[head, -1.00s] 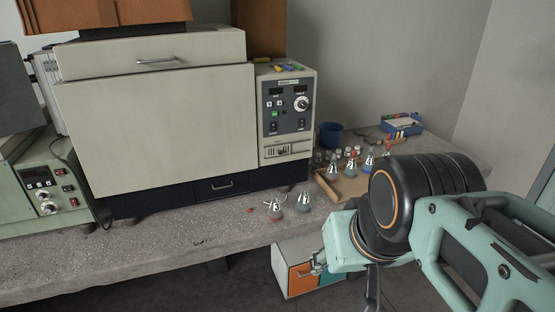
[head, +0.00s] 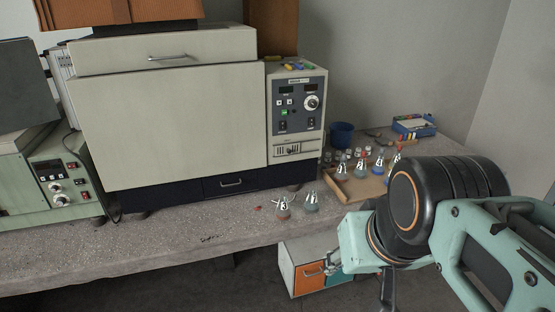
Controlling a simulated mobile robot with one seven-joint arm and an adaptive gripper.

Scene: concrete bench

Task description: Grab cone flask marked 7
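Two small cone flasks stand on the front part of the concrete bench, a left one (head: 283,208) and a right one (head: 311,202), both with white markings. The markings are too small to read, so I cannot tell which flask is 7. My gripper (head: 388,290) hangs low at the right, in front of the bench edge, apart from all the flasks. Its fingers are mostly hidden or cut off by the picture's bottom edge. My arm covers the tray's right part.
A large beige oven (head: 170,120) with a control panel fills the back of the bench. A blue cup (head: 341,135) and a blue box (head: 414,126) stand behind the flasks. A cabinet with an orange drawer (head: 309,276) is below. The bench's front left strip is clear.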

